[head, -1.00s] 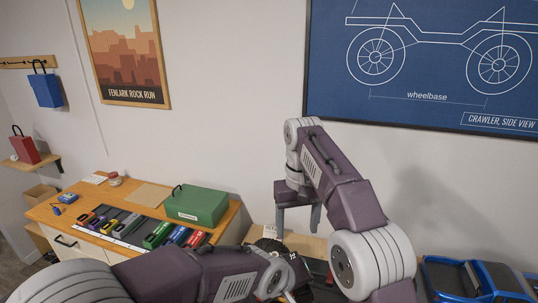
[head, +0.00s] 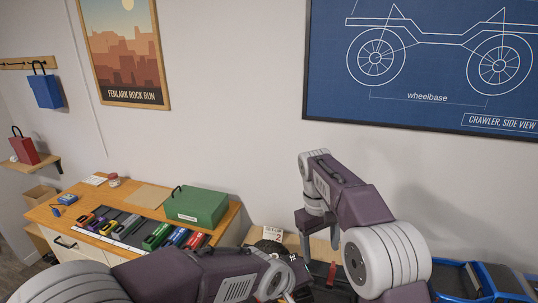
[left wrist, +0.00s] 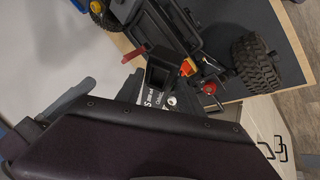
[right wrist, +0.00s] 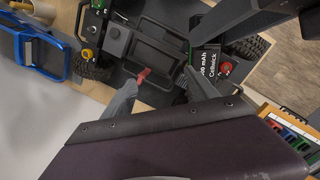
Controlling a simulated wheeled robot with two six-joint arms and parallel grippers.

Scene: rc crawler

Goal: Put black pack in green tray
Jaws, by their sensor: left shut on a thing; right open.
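The black pack (left wrist: 154,103), with white "Cellbrick" lettering, shows at the left gripper's jaws in the left wrist view; it also shows in the right wrist view (right wrist: 207,62). My left gripper (left wrist: 148,112) is shut on it; its fingers are mostly hidden. My right gripper (head: 321,240) is open and empty above the crawler, and its grey fingers show in the right wrist view. A closed-looking green box (head: 197,206) stands on the left bench. A green item (head: 157,236) lies in a row of coloured items before it; I cannot tell which is the green tray.
The crawler chassis (right wrist: 158,62) with an empty-looking bay and a red latch (right wrist: 143,76) lies below the grippers. A blue body shell (head: 480,278) is at the right. The wooden bench (head: 122,182) has a little clear room beside the green box.

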